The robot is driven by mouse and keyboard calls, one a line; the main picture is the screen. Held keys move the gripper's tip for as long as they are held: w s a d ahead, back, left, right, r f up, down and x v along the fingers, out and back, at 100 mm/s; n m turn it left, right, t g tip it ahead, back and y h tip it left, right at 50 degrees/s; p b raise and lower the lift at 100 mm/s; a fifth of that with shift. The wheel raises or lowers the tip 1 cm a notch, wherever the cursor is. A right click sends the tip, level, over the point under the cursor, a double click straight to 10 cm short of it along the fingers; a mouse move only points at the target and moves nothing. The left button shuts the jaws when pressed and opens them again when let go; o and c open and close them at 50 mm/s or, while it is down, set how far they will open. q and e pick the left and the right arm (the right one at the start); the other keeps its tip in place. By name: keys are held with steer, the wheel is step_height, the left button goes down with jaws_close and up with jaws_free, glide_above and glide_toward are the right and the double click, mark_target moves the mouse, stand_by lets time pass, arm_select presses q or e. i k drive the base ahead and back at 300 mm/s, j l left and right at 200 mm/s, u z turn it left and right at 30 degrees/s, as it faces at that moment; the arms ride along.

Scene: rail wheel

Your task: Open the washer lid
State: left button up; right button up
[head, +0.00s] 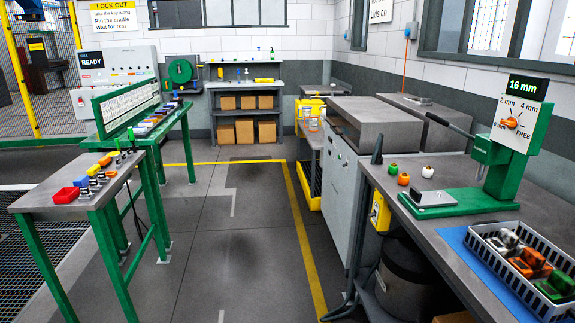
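A light grey cabinet (342,190) stands at the middle right, beyond the near bench, and looks like the washer. A flat steel lid or box top (372,117) sits on it and appears shut. A second steel box (428,112) stands behind it to the right, against the wall; its top also looks closed. I cannot tell for sure which of the two is the washer lid. Neither of my grippers is in view.
A near right bench (440,232) holds a green press (492,165) and a grey crate (515,270). A black bin (405,280) stands under it. A green-legged table (78,190) is at left. The floor aisle (245,240) between them is clear.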

mark_target(401, 132)
steer(key=i, duration=3.55)
